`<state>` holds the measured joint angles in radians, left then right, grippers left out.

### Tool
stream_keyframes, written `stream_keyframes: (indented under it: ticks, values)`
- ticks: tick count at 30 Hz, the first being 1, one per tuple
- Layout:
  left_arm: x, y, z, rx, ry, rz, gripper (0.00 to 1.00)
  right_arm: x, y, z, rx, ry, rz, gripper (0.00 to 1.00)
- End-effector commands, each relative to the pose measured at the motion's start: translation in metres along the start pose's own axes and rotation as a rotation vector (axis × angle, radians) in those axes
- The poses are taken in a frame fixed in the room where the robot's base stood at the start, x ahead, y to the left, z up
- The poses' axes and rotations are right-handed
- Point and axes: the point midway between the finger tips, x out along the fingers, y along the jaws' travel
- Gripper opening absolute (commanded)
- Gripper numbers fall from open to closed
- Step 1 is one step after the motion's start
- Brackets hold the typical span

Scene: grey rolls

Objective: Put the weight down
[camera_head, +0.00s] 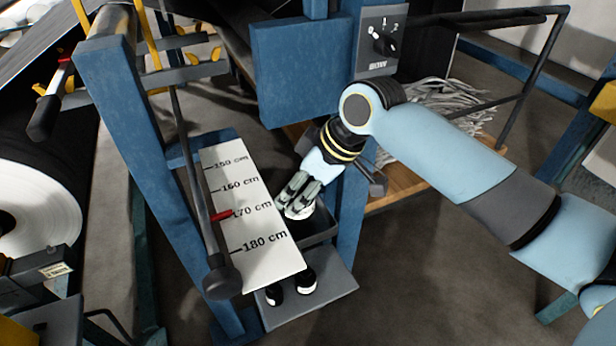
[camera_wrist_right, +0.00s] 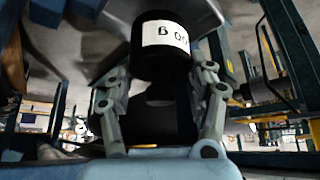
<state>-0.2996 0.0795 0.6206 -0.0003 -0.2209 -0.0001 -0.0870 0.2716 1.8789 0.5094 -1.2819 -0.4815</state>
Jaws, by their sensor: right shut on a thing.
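My right gripper (camera_head: 298,204) is shut on a weight, just right of the white scale board. In the right wrist view the weight (camera_wrist_right: 167,45) is a black cylinder with a white label reading "B" and further, partly cut characters. The fingers of my right gripper (camera_wrist_right: 163,90) stand on both sides of its narrower part. In the head view the weight is mostly hidden by the fingers; a small white part shows. A dark tray (camera_head: 322,232) lies just below and right of the gripper; I cannot tell whether the weight touches it. My left gripper is not in view.
The scale board (camera_head: 240,205) with centimetre marks and a dark rod (camera_head: 192,170) stand close on the left. Two dark weights (camera_head: 275,294) (camera_head: 306,280) stand on a grey plate (camera_head: 335,291). Blue posts (camera_head: 352,205) frame the space. A switch box (camera_head: 381,42) is behind.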

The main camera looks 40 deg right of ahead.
Motion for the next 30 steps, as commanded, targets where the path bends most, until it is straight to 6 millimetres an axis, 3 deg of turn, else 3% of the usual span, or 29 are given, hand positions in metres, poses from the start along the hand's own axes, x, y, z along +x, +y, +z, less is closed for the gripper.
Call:
stream_keyframes:
  ticks: [9,20,21,26,30]
  values:
    - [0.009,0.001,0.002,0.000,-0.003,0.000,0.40,0.031,0.001,0.016,0.000,0.005,0.002,0.00]
    - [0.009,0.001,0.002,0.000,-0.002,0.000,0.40,0.033,0.001,0.017,0.000,0.006,0.002,0.00]
    - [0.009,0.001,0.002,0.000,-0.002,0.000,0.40,0.034,0.000,0.021,0.001,-0.001,0.000,0.59]
    - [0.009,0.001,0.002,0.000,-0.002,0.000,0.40,0.034,0.000,0.021,0.001,-0.001,0.000,0.80]
    - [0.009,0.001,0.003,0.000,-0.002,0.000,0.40,0.034,0.000,0.021,0.001,-0.001,0.000,0.80]
